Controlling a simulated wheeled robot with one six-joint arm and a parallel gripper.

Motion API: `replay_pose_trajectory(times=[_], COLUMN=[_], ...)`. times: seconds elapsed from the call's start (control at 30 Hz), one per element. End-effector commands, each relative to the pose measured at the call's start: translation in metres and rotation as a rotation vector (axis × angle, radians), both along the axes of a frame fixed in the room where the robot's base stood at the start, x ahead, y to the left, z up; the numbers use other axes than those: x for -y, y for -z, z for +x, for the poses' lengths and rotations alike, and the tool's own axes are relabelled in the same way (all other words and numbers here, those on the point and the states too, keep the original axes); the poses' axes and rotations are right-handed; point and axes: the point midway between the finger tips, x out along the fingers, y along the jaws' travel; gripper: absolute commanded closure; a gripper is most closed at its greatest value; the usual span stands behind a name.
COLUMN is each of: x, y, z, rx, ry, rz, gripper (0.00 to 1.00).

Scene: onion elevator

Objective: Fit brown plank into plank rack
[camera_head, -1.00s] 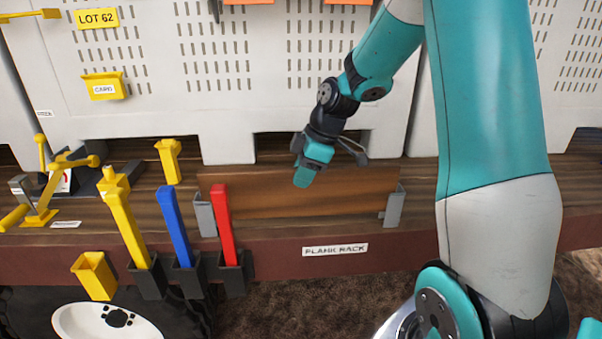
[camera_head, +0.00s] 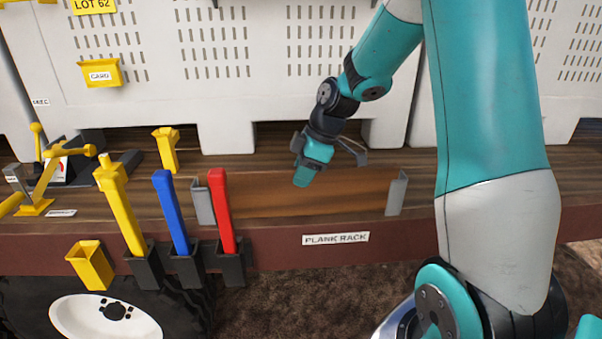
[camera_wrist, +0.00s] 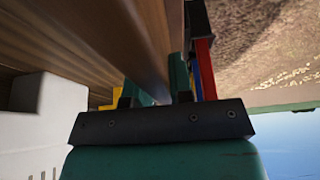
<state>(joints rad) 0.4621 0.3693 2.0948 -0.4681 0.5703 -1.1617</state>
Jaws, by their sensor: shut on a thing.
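The brown plank (camera_head: 290,196) stands on its long edge, level, between the two grey end brackets of the plank rack (camera_head: 397,192). The left bracket (camera_head: 203,203) is partly covered by the red handle. The plank's ends appear to sit within the brackets; whether its lower edge is fully seated I cannot tell. My gripper (camera_head: 307,172) is at the plank's upper edge, near its middle, shut on it. In the wrist view the plank (camera_wrist: 140,45) runs between the teal fingers (camera_wrist: 172,85).
A red handle (camera_head: 220,210), a blue handle (camera_head: 171,210) and a yellow handle (camera_head: 119,210) stand in dark holders left of the rack. The PLANK RACK label (camera_head: 336,238) is on the front edge. A pale slotted wall (camera_head: 240,90) rises behind.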

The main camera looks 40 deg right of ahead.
Motion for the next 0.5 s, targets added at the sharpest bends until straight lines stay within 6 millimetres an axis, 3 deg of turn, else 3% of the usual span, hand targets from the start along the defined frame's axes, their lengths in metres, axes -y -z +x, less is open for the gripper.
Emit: replay_pose_trajectory(times=[0.03,0.07,0.17,0.5], x=[0.0000,0.0000,0.0001,0.0013], y=[-0.0008,-0.0008,-0.0007,-0.0029], z=[0.0004,0.0004,0.0003,-0.0005], rx=[0.002,0.002,0.002,0.000], ry=[-0.001,-0.001,-0.001,0.001], rz=[0.000,0.000,0.000,0.000], gripper=[1.00,0.72,0.49,0.49])
